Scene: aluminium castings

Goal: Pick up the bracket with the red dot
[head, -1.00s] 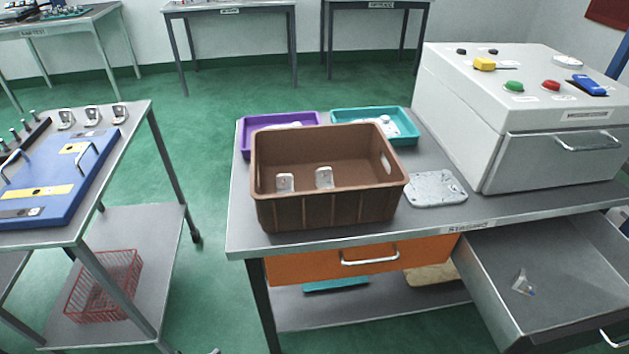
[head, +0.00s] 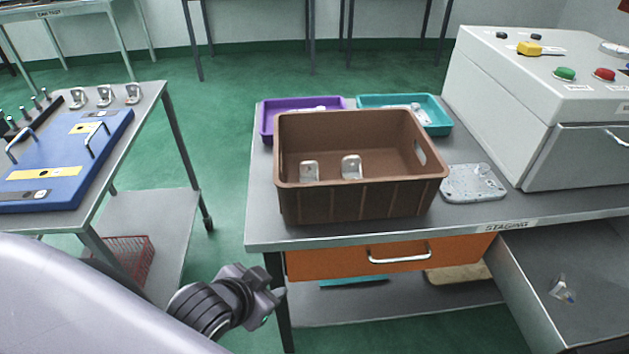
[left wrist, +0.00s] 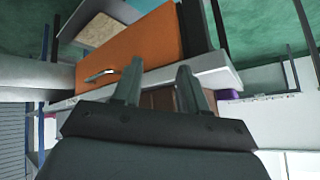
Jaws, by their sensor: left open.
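Two pale metal brackets, one on the left (head: 309,171) and one on the right (head: 351,167), stand inside the brown crate (head: 362,203). Three similar brackets, left (head: 78,98), middle (head: 105,95) and right (head: 133,93), stand on the left table. Another small bracket-like piece (head: 562,290) with a blue mark lies in the open drawer. I cannot make out a red dot on any of them. My left gripper (head: 276,287) is open and empty, low in front of the staging table's left end; its fingers also show in the left wrist view (left wrist: 157,82). My right gripper is not in view.
The staging table (head: 262,225) also holds purple (head: 266,126) and teal (head: 440,128) trays, a speckled plate (head: 472,184) and a white machine (head: 500,100). An orange drawer (head: 330,264) is below; the grey drawer (head: 525,285) sticks out at right. Green floor is free between tables.

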